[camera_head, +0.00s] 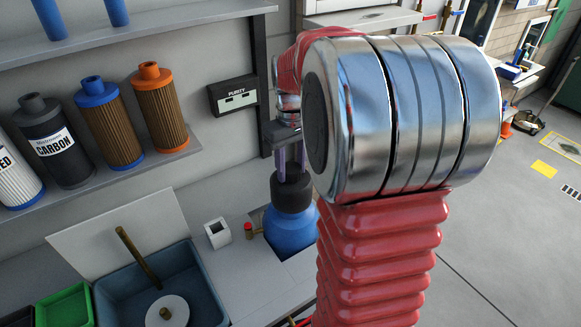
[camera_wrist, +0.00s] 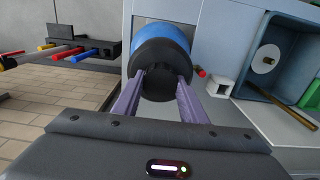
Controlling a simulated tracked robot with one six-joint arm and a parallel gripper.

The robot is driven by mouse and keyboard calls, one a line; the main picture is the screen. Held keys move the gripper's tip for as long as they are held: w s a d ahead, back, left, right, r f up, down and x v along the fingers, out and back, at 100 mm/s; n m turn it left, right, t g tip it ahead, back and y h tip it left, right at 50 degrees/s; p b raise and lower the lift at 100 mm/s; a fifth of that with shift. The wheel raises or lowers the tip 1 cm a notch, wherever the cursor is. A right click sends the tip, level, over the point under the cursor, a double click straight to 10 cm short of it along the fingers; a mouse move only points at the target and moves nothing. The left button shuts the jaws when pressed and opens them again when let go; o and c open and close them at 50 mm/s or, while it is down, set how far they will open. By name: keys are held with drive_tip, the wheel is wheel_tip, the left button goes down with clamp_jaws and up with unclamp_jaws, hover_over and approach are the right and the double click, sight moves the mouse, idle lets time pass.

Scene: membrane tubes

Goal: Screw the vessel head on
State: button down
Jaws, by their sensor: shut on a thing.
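The blue vessel (camera_head: 289,232) stands upright in a recess of the bench in the head view. It also shows in the wrist view (camera_wrist: 168,37), beyond the black vessel head. The black vessel head (camera_head: 292,194) sits at the top of the vessel, with no gap that I can see; the thread is hidden. In the wrist view the head (camera_wrist: 160,76) lies between my two purple fingers. My gripper (camera_head: 291,172) is shut on the head from above, and its fingers (camera_wrist: 159,82) are on either side of the head's narrower part.
A blue-grey bin (camera_head: 215,290) with a brass rod (camera_head: 140,258) and white disc stands left of the vessel. A small white square holder (camera_head: 218,233) and a red-capped fitting (camera_head: 249,231) are close beside it. Filter cartridges (camera_head: 112,135) stand on the wall shelf.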

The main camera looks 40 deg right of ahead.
drive_tip(key=shift+f, duration=1.35)
idle(2.6)
drive_tip(key=shift+m, duration=0.3)
drive_tip(key=shift+w+r+m, duration=0.1)
drive_tip(key=shift+r+m, duration=0.05)
drive_tip(key=shift+m, duration=0.85)
drive_tip(key=shift+r+m, duration=0.1)
drive_tip(key=shift+m, duration=1.1)
